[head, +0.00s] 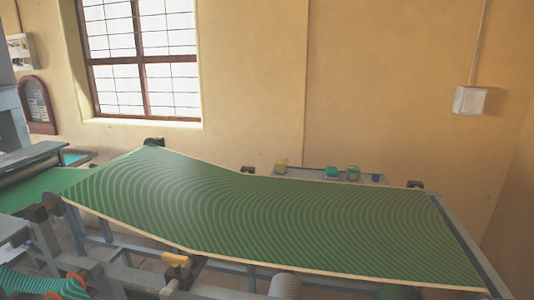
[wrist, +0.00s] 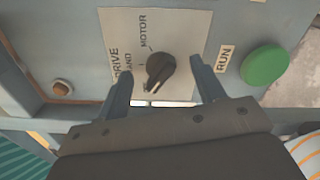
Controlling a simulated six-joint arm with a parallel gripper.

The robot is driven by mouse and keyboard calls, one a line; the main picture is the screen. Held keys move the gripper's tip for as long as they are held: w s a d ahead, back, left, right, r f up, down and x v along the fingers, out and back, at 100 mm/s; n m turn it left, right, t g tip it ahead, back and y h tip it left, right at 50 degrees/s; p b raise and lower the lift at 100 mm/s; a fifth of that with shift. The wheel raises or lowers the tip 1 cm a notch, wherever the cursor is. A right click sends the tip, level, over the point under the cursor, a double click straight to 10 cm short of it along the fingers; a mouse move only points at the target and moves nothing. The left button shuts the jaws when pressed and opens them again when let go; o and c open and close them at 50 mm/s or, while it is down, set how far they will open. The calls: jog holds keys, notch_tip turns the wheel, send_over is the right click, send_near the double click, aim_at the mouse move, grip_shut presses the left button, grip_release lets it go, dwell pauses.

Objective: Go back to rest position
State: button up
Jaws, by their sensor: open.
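My gripper (wrist: 162,66) shows in the wrist view with its two fingers apart and nothing held. A black rotary knob (wrist: 161,68) on a pale plate marked "DRIVE", "HAND" and "MOTOR" appears between the fingertips. I cannot tell whether the fingers touch the knob. A green round button (wrist: 265,65) beside a "RUN" label (wrist: 224,59) lies to the right of the right finger. The gripper does not show in the head view.
The grey control panel (wrist: 60,30) fills the upper wrist view, with a small brown button (wrist: 62,88) at left. In the head view, a green patterned sheet (head: 300,220) stretches across the press frame. A window (head: 140,60) and yellow wall stand behind.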

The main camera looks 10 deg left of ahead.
jog(key=s+n, duration=0.8)
jog(key=s, duration=0.5)
jog(key=shift+s+n, duration=0.3)
jog(key=shift+n, duration=0.1)
dwell(2.5)
dwell(2.3)
